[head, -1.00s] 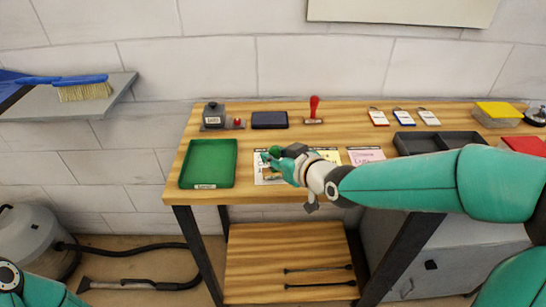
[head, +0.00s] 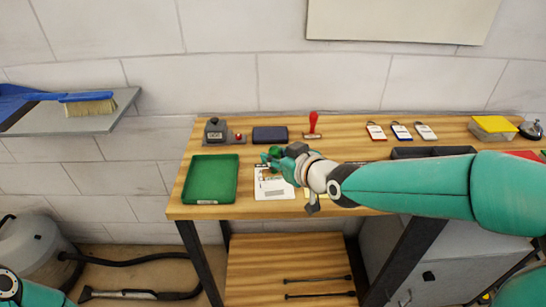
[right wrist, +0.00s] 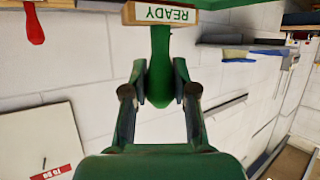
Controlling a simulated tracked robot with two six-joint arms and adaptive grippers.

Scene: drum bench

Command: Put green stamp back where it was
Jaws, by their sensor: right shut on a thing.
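My right gripper (head: 272,156) is shut on the green stamp. In the right wrist view the green stamp (right wrist: 160,62) hangs between the two fingers by its green handle, and its wooden base reads READY upside down. In the head view the stamp (head: 275,152) is mostly hidden by the gripper, above the back part of a white card (head: 273,187). A red-handled stamp (head: 312,122) stands upright at the back of the bench, right of a dark ink pad (head: 270,135). My left gripper is out of view; only part of that arm shows at lower left.
A green tray (head: 210,180) lies left of the card. A grey weight-like block (head: 215,131) stands at the back left. Several key tags (head: 400,131) lie at the back right, with a dark tray (head: 432,151) in front. The bench between red stamp and tags is clear.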

